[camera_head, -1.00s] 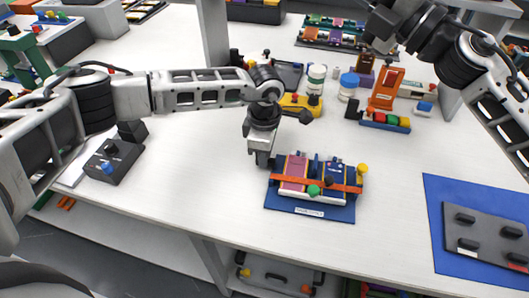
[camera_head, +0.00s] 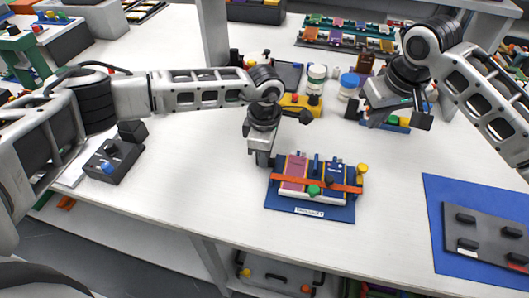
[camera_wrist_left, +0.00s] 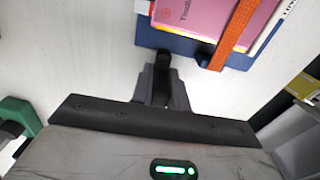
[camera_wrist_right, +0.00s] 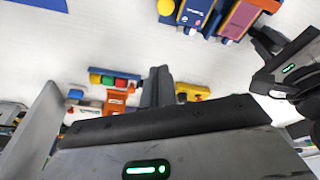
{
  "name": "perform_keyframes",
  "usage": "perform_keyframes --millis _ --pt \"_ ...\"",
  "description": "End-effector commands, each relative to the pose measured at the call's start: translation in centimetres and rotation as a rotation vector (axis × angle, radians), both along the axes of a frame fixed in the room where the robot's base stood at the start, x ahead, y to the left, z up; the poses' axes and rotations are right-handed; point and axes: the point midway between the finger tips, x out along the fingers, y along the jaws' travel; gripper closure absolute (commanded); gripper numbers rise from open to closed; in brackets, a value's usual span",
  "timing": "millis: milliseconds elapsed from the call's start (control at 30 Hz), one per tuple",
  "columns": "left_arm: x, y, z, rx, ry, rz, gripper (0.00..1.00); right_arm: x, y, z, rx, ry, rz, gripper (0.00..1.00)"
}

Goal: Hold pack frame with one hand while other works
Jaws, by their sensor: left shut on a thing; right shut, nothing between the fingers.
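The pack frame (camera_head: 320,212) is a blue base with a front label, lying on the white bench. Pink and blue pouch cells (camera_head: 297,167) stand in it, with an orange strap (camera_head: 285,180) across them. A green knob (camera_head: 314,190) and a yellow knob (camera_head: 362,168) sit at its front and right. My right gripper (camera_head: 372,119) is shut and empty, above the bench behind and right of the frame.
A tray with coloured blocks (camera_wrist_right: 108,79) and an orange fixture (camera_wrist_right: 117,101) lie near my right gripper, partly hidden by it in the head view. White jars (camera_head: 316,78) stand behind. A blue mat (camera_head: 432,190) with a grey plate (camera_head: 485,238) lies right. Bench front is clear.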

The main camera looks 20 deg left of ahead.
Motion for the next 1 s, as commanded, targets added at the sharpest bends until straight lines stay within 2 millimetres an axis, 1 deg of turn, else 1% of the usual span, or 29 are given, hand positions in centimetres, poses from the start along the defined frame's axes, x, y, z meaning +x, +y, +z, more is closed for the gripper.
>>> perform_keyframes --millis 33,100,267,500,700,833,1000 --pt "0.0 0.0 0.1 -0.002 -0.001 0.0 1.0 -0.5 0.0 -0.2 -0.005 0.03 0.001 1.0" --pt "0.0 0.0 0.1 -0.002 -0.001 0.0 1.0 -0.9 -0.1 -0.4 -0.01 0.054 0.002 1.0" --pt "0.0 0.0 0.1 -0.002 -0.001 0.0 1.0 -1.1 -0.1 -1.8 -0.01 0.062 0.002 1.0" --pt "0.0 0.0 0.1 -0.002 -0.001 0.0 1.0 -1.1 -0.1 -5.3 -0.01 0.061 0.002 1.0" --pt "0.0 0.0 0.1 -0.002 -0.001 0.0 1.0 -1.1 -0.1 -7.7 -0.008 0.06 0.002 1.0" --pt "0.0 0.0 0.1 -0.002 -0.001 0.0 1.0 -1.0 0.0 -8.7 -0.009 0.058 0.003 1.0" --pt "0.0 0.0 0.1 -0.002 -0.001 0.0 1.0 -1.0 0.0 -9.2 -0.008 0.057 0.003 1.0"
